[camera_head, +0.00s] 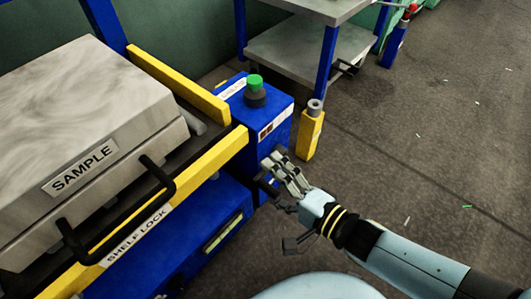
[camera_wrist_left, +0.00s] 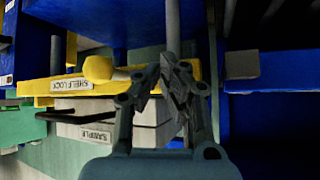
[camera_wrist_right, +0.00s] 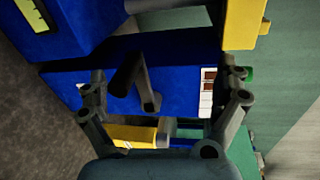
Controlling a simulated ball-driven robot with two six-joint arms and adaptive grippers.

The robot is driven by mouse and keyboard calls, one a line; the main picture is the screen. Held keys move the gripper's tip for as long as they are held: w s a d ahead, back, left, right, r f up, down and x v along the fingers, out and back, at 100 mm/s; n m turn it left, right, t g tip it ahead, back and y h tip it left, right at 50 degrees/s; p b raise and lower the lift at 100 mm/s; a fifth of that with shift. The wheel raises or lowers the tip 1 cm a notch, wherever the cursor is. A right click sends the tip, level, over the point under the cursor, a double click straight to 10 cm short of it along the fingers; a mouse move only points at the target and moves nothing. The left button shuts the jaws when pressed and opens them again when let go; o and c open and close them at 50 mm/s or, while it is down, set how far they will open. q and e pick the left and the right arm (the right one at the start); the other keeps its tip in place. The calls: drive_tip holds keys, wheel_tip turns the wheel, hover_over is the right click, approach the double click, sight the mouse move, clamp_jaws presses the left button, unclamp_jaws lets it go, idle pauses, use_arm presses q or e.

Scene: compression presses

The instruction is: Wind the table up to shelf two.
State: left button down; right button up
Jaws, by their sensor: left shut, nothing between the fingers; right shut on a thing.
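The table with a yellow frame (camera_head: 212,157) stands at the left in the head view and bears a grey block marked SAMPLE (camera_head: 75,120). Beside it is a blue box (camera_head: 273,113) with a green knob (camera_head: 254,82). My right gripper (camera_head: 275,172) is at the box's near side, shut on a dark crank handle (camera_wrist_right: 126,75), which sticks out between its fingers in the right wrist view; in the head view the hand mostly hides it. My left gripper (camera_wrist_left: 175,92) is shut and empty, near the yellow rail labelled SHELF LOCK (camera_wrist_left: 66,84). It is outside the head view.
A yellow post (camera_head: 310,134) stands right beside the blue box. A scale window (camera_head: 222,232) shows on the blue base below the table. A grey two-level bench (camera_head: 305,52) stands behind. The floor at the right (camera_head: 440,140) is open.

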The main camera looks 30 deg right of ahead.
drive_tip(key=shift+s+d+r, duration=0.25)
drive_tip(key=shift+s, duration=0.2)
drive_tip(key=shift+s+d+r, duration=0.2)
drive_tip(key=shift+s, duration=0.25)
drive_tip(key=shift+c, duration=1)
drive_tip(key=shift+p+v, duration=0.3)
drive_tip(key=shift+v, duration=0.75)
drive_tip(key=c, duration=0.4)
drive_tip(key=shift+s+d+f, duration=0.15)
drive_tip(key=shift+s+d, duration=0.3)
drive_tip(key=shift+s, duration=0.8)
drive_tip(key=shift+s+d+f, duration=0.15)
drive_tip(key=shift+s+d, duration=0.3)
drive_tip(key=shift+s, duration=0.85)
drive_tip(key=shift+s+d+f, duration=0.2)
drive_tip(key=shift+s+d, duration=0.2)
drive_tip(key=shift+s, duration=0.85)
drive_tip(key=shift+p, duration=0.3)
